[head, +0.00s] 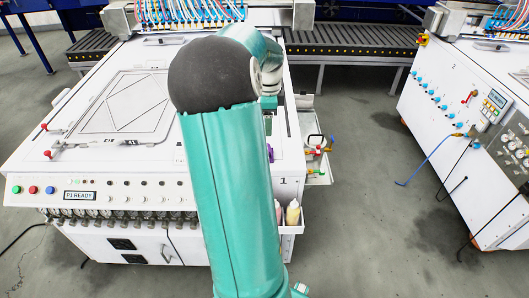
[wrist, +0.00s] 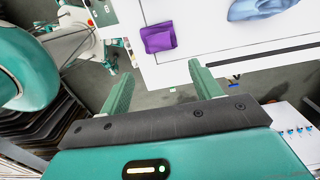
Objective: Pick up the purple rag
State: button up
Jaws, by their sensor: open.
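The purple rag (wrist: 158,38) lies crumpled and folded on the white machine top, near its edge, in the upper middle of the wrist view. In the head view only a small purple patch (head: 270,153) shows at the right side of my arm; my arm hides the area beside it. My gripper (wrist: 160,75) is open and empty, with its two green fingers spread apart. The rag lies beyond the fingertips in the picture, apart from them.
A light blue cloth (wrist: 258,9) lies on the white surface to the right of the rag. The white machine (head: 50,185) has a front control panel. Bottles (head: 293,213) sit in a holder at its right corner. A second machine (head: 465,110) stands right, across open floor (head: 360,200).

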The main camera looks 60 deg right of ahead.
jog(key=f, duration=1.1)
jog(key=shift+w+a+f, duration=0.15)
jog(key=shift+w+f, duration=0.15)
jog(key=shift+c, duration=0.2)
jog(key=c, duration=0.5)
jog(key=shift+c, duration=0.2)
jog(key=shift+r, duration=0.1)
